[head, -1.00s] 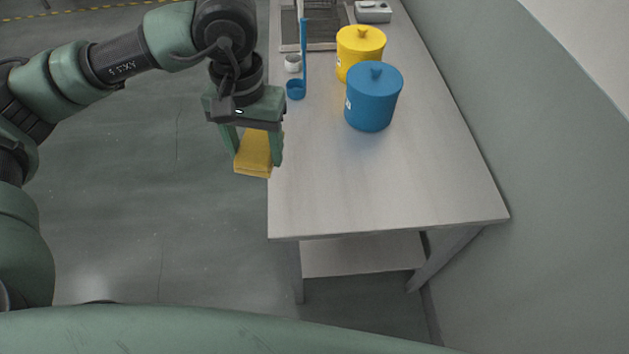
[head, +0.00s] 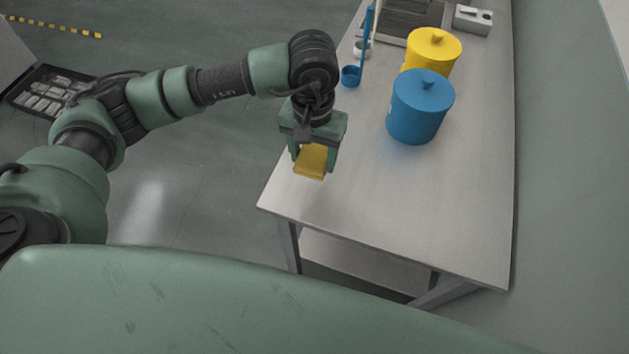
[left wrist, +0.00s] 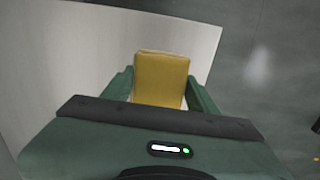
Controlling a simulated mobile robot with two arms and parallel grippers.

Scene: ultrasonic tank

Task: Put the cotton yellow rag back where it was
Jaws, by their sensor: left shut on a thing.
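The yellow rag (head: 312,162) is a folded block held between the fingers of my left gripper (head: 314,158). In the head view it is near the table's left edge, towards the near end. In the left wrist view the rag (left wrist: 160,78) sits between the two green fingers of my left gripper (left wrist: 160,90), with the pale tabletop behind it. I cannot tell whether the rag touches the table or is above it. My right gripper is not in view.
A blue lidded pot (head: 419,108) and a yellow lidded pot (head: 432,50) stand on the grey table (head: 400,200). The table's near end is bare.

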